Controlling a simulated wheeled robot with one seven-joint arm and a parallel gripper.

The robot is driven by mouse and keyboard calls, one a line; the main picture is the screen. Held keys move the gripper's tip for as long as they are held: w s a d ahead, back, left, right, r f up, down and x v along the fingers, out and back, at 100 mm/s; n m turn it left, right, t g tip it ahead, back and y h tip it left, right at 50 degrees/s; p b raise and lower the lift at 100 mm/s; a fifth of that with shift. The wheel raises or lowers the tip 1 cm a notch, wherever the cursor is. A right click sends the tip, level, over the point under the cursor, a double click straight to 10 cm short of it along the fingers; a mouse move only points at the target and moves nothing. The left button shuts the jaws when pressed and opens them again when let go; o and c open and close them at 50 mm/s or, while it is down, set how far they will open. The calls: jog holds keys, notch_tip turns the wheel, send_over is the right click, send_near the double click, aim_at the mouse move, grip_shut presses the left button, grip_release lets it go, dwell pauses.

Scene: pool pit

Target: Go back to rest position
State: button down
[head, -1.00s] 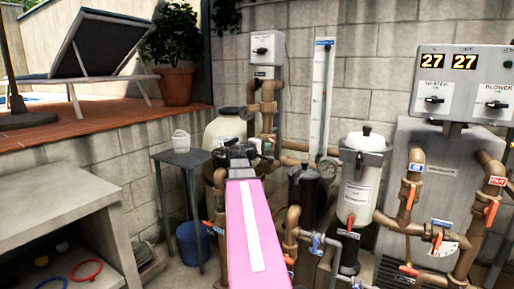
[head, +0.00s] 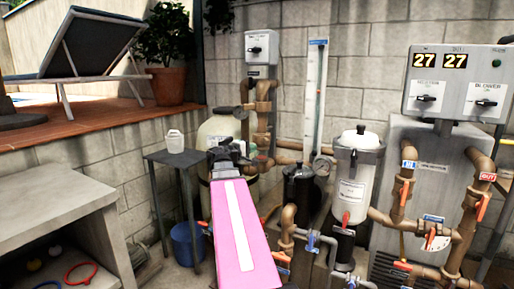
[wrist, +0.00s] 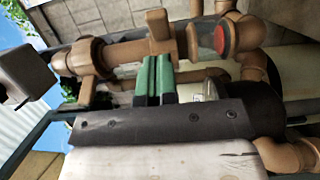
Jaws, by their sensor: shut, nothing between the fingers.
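My pink arm reaches forward in the head view, and my gripper (head: 229,150) is at its far end, in front of the filter tank and pipes. In the wrist view my gripper (wrist: 153,62) shows two green fingers pressed together with nothing between them. Brown pipes (wrist: 120,52) lie just beyond the fingertips. I cannot tell whether the fingertips touch the pipe.
A small table (head: 172,159) with a white jug (head: 175,141) stands left of my gripper. A beige tank (head: 220,128) is behind it. A white filter (head: 356,180), valves and a control panel (head: 458,83) are to the right. A concrete bench (head: 60,205) is at left.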

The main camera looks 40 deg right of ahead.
jog(key=s+v, duration=0.1)
jog(key=v, duration=0.5)
jog(key=shift+s+a, duration=0.2)
jog(key=shift+s, duration=0.2)
